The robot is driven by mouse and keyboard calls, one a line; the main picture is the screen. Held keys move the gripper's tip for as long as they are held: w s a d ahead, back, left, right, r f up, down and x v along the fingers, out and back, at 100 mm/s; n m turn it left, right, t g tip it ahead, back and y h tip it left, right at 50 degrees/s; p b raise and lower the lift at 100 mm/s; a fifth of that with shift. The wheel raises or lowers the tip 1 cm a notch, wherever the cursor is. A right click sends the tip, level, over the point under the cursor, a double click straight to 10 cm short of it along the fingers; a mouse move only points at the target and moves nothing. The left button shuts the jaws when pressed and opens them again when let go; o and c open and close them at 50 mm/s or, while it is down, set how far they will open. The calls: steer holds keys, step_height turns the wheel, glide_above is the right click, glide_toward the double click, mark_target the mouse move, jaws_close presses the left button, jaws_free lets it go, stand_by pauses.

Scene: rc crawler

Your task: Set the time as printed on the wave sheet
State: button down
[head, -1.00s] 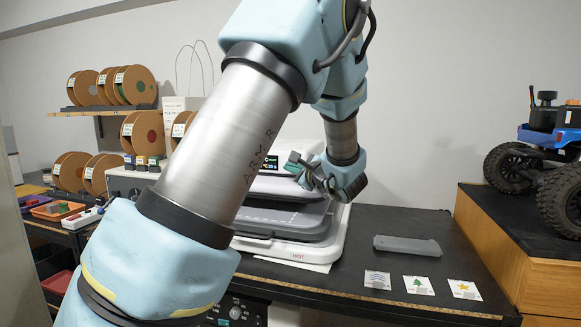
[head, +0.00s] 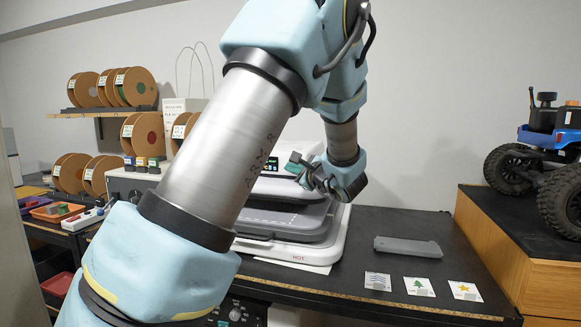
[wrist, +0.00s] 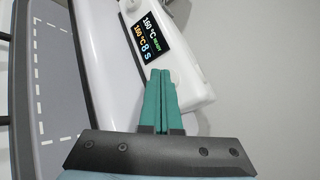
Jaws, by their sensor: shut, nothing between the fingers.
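The white heat press (head: 318,257) stands on the black bench with a grey plate and the word HOT on its front. Its dark display (head: 265,165) is partly hidden by my arm in the head view. The wrist view shows the display (wrist: 148,38) at a slant, with white, green and orange characters; the lower line seems to end in 8 s. My gripper (head: 296,165) is shut and empty, its green fingertips (wrist: 160,74) together at the press's white panel, just below the display. I cannot tell whether they touch. The wave sheet (head: 378,281) lies flat on the bench; its print is too small to read.
A tree sheet (head: 419,286) and a star sheet (head: 464,291) lie right of the wave sheet. A grey flat block (head: 408,246) lies behind them. A blue crawler (head: 550,150) stands on a wooden box at right. Filament spools (head: 137,84) sit at left.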

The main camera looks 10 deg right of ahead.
stand_by(0.5)
steer(key=shift+s+a+b, duration=0.4)
steer(key=shift+s+b, duration=0.2)
steer(key=shift+s, duration=0.05)
steer(key=shift+s, duration=0.1)
steer(key=shift+s+a+b, duration=0.35)
steer(key=shift+s+a, duration=0.05)
steer(key=shift+s, duration=0.3)
steer(key=shift+s+a+b, duration=0.3)
steer(key=shift+s+a, duration=0.05)
steer(key=shift+s, duration=0.4)
steer(key=shift+s+a+b, duration=0.35)
steer(key=shift+s+a, duration=0.05)
steer(key=shift+s, duration=0.3)
